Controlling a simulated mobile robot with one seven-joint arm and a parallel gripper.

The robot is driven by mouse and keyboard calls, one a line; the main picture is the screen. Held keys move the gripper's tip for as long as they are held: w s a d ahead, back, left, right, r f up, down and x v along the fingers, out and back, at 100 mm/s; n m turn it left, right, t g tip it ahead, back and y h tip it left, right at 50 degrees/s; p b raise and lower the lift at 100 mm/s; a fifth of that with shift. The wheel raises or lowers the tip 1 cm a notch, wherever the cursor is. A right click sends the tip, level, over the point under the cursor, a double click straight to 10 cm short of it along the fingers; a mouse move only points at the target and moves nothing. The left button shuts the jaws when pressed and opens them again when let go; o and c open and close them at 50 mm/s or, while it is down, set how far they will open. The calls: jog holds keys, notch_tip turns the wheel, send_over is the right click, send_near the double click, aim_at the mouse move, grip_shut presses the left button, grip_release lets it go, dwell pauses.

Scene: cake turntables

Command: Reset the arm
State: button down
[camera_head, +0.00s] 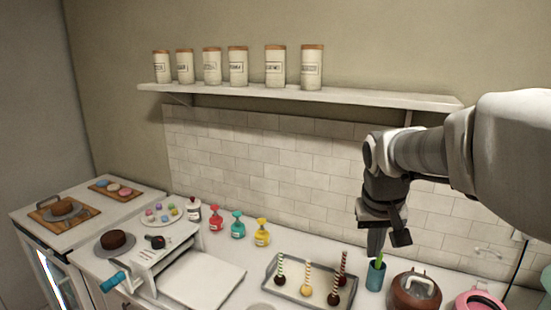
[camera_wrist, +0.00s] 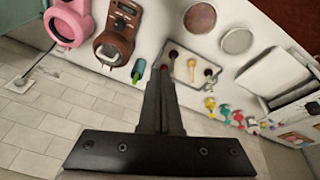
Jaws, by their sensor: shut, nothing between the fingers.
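My arm reaches in from the right in the head view, in front of the tiled wall. My gripper (camera_head: 376,243) points down above the back of the counter, just above and behind a teal cup (camera_head: 375,275) with a green-handled tool in it. In the wrist view my gripper (camera_wrist: 162,72) shows its two dark fingers together, with nothing between them. I cannot tell from the head view exactly how far the fingertips are from the cup.
A tray (camera_head: 268,284) with several cake pops lies left of the cup. A brown appliance (camera_head: 413,293) and a pink one (camera_head: 478,300) stand right of it. Bottles (camera_head: 262,233) line the wall. A shelf (camera_head: 380,98) with canisters (camera_head: 311,68) hangs above.

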jog(key=s+a+t, duration=0.1)
jog(key=s+a, duration=0.1)
jog(key=s, duration=0.7)
jog(key=s+a+f+t+y+b, duration=0.1)
jog(key=s+a, duration=0.2)
jog(key=s, duration=0.6)
jog(key=shift+a+f+n+y, duration=0.25)
jog(key=shift+n+y, duration=0.05)
jog(key=shift+n, duration=0.1)
jog(key=shift+s, duration=0.1)
